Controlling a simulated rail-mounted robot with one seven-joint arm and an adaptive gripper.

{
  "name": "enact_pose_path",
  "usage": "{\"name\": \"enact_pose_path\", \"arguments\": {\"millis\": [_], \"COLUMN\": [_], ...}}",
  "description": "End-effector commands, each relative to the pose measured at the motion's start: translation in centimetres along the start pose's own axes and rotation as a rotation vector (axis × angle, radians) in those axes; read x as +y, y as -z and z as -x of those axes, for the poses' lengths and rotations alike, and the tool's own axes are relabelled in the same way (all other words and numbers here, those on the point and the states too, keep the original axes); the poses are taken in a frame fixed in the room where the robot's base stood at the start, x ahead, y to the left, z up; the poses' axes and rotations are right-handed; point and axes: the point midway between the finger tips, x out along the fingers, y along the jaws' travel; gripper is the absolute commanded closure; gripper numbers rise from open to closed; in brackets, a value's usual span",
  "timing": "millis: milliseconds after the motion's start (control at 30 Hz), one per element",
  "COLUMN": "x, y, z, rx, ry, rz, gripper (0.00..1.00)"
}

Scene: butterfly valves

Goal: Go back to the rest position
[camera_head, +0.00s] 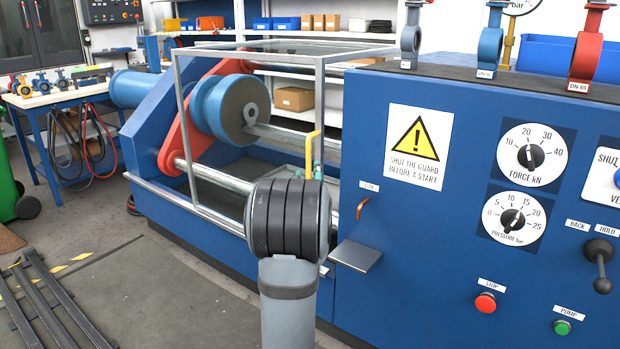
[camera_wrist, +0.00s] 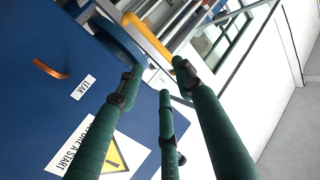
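My gripper (camera_wrist: 158,76) shows three green fingers in the wrist view. Their tips stand apart with nothing held between them. A yellow handle (camera_wrist: 150,38) lies just beyond the tips, its end close to the right finger's tip; I cannot tell whether they touch. In the head view, my grey and black arm hides most of the gripper; only a bit of green finger (camera_head: 317,171) shows beside the yellow handle (camera_head: 309,152). The grey-framed clear guard (camera_head: 322,95) stands around the machine's shaft area, left of the blue control cabinet (camera_head: 365,140).
The cabinet carries a warning sign (camera_head: 418,147), dials, a red stop button (camera_head: 485,302) and a small grey shelf (camera_head: 356,256) near my arm. Valves (camera_head: 489,45) stand on its top. A bench (camera_head: 55,98) with small valves is at the left.

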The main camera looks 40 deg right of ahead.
Motion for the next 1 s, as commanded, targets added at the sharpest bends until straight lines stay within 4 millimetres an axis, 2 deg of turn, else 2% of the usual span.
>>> {"name": "enact_pose_path", "arguments": {"millis": [233, 367, 467, 800, 1000], "x": [0.0, 0.0, 0.0, -0.1, -0.1], "y": [0.0, 0.0, -0.1, 0.0, 0.0], "z": [-0.2, -1.1, -2.5, -9.1, -11.6], "rx": [0.000, 0.000, 0.000, 0.001, 0.001], "ry": [0.000, 0.000, 0.000, 0.002, 0.002], "rz": [0.000, 0.001, 0.001, 0.001, 0.001], "gripper": [0.64, 0.64, 0.64, 0.64, 0.64]}}
